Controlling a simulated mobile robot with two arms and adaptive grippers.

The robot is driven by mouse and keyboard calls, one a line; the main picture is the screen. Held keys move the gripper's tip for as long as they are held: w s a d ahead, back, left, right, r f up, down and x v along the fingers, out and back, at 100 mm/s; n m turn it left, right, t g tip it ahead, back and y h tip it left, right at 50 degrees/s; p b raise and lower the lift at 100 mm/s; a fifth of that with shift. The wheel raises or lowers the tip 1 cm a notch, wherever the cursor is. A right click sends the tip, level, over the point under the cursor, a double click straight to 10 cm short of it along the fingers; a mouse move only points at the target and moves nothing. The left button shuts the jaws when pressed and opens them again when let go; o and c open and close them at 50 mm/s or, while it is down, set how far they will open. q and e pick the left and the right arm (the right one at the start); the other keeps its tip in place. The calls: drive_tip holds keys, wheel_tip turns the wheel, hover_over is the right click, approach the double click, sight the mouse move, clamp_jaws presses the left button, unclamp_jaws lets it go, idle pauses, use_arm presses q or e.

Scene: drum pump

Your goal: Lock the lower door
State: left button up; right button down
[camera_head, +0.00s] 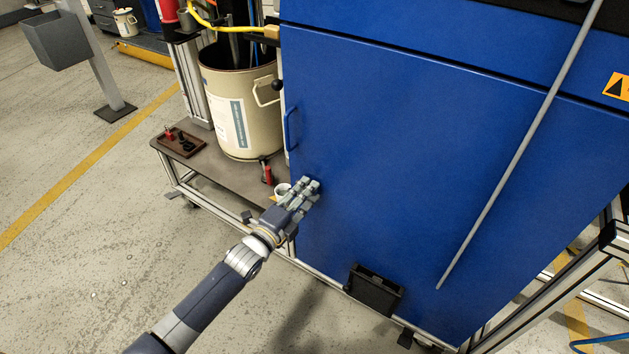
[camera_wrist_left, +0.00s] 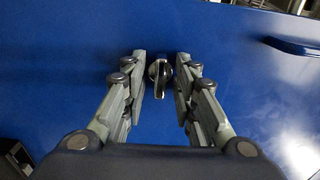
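The lower door (camera_head: 400,170) is a large flat blue panel, and it looks shut against the cabinet. A dark metal lock knob (camera_wrist_left: 159,72) with a raised ridge sits on the blue door in the left wrist view. My left gripper (camera_wrist_left: 160,80) is open, with its fingers on either side of the knob and a gap visible on both sides. In the head view my left gripper (camera_head: 312,187) is at the door's left edge and hides most of the knob. A blue door handle (camera_head: 291,129) is above it; it also shows in the left wrist view (camera_wrist_left: 292,47). My right gripper is not in view.
A black box (camera_head: 374,288) is at the door's bottom. A grey rod (camera_head: 520,150) crosses in front. Floor at left is clear.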

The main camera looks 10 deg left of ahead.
use_arm(q)
clamp_jaws()
